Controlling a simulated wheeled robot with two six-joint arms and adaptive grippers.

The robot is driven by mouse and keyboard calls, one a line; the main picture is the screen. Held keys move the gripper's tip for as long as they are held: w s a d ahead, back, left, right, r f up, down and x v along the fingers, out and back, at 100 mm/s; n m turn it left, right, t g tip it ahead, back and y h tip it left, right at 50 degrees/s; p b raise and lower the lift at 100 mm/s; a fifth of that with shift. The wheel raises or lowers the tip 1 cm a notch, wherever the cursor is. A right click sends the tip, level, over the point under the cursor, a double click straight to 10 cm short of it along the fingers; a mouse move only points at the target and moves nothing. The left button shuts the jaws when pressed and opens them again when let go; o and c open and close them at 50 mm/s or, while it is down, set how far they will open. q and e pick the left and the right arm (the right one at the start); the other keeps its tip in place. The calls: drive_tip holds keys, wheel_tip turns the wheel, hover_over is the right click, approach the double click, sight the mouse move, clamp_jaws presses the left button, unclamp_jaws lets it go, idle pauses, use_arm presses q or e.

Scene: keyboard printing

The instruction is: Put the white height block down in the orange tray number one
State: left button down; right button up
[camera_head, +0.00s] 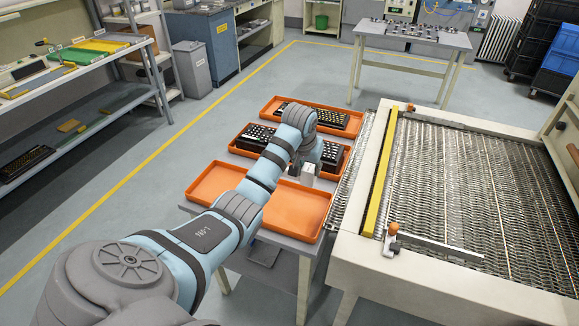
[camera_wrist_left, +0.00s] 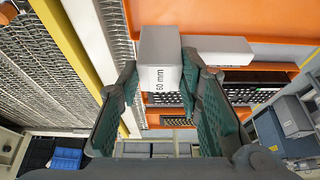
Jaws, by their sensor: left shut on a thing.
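The white height block (camera_head: 308,173) is held in my left gripper (camera_head: 306,163). The wrist view shows the block (camera_wrist_left: 160,58) marked "60 mm" between the two green-padded fingers (camera_wrist_left: 160,88). In the head view the gripper is above the area between the front and middle orange trays, partly hidden by its own wrist. The front orange tray (camera_head: 297,208) shows bare orange floor, with my left arm crossing its middle. I cannot read a number on any tray. My right gripper is not in view.
The middle orange tray (camera_head: 236,152) and back orange tray (camera_head: 268,107) each hold a dark keyboard. A mesh conveyor (camera_head: 450,190) with a yellow bar (camera_head: 380,172) stands close to the right of the trays. A pale bar (camera_wrist_left: 215,48) lies near the keyboard in the wrist view.

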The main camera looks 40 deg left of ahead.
use_arm(q)
wheel_tip(320, 180, down, 15)
drive_tip(key=b, duration=0.2)
drive_tip(key=shift+b, duration=0.35)
drive_tip(key=c, duration=1.2)
unclamp_jaws()
drive_tip(key=shift+o, duration=0.4)
drive_tip(key=shift+r, duration=0.1)
drive_tip(key=shift+r, duration=0.3)
drive_tip(key=p+v, duration=0.4)
drive_tip(key=v, duration=0.7)
drive_tip(key=shift+r, duration=0.2)
